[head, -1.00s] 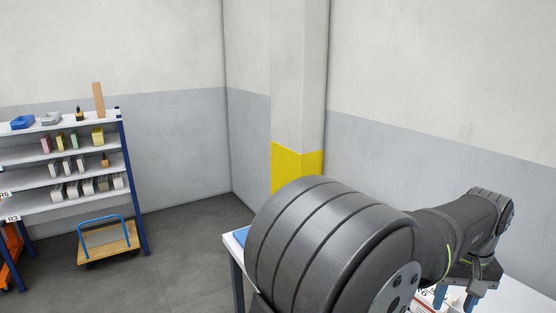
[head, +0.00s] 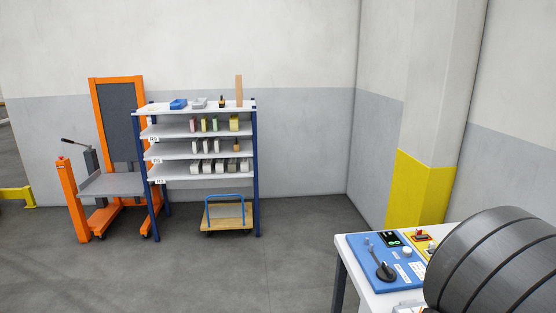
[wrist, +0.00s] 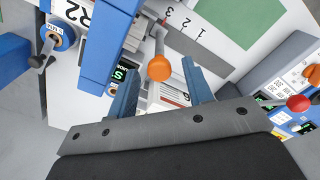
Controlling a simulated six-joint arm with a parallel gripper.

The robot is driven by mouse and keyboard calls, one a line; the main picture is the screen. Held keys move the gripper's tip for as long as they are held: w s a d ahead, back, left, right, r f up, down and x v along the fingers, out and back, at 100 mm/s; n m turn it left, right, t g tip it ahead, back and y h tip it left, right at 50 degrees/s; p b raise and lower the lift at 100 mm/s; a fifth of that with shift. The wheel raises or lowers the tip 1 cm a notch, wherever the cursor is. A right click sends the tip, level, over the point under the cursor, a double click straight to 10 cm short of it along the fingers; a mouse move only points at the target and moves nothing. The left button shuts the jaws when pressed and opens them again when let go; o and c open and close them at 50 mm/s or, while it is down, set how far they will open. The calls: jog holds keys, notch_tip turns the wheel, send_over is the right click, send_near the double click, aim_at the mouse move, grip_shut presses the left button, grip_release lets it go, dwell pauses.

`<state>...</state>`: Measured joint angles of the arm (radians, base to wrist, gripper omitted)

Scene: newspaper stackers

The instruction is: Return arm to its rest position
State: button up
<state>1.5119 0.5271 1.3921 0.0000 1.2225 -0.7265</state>
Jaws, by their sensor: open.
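My gripper (wrist: 163,98) shows in the wrist view with its two blue fingers spread apart and nothing held between them. It is above a white table (wrist: 90,112) with devices on it. An orange knob (wrist: 159,68) on a metal lever appears between and just beyond the fingertips; I cannot tell how far below them it is. In the head view only a dark rounded link of my arm shows at the lower right, and the gripper is out of the picture.
A blue control panel with a black lever (head: 384,268) sits on the white table (head: 345,250) at lower right. A shelf rack (head: 200,150) and an orange lifter (head: 92,180) stand by the back wall. A small cart (head: 227,215) is under the rack. Floor between is clear.

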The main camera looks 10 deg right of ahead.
notch_tip(320, 180, up, 17)
notch_tip(320, 180, down, 17)
jog(key=shift+r, duration=0.2)
jog(key=w, duration=0.8)
notch_tip(320, 180, up, 17)
jog(key=m, duration=0.2)
jog(key=shift+m, duration=0.4)
jog(key=shift+r, duration=0.1)
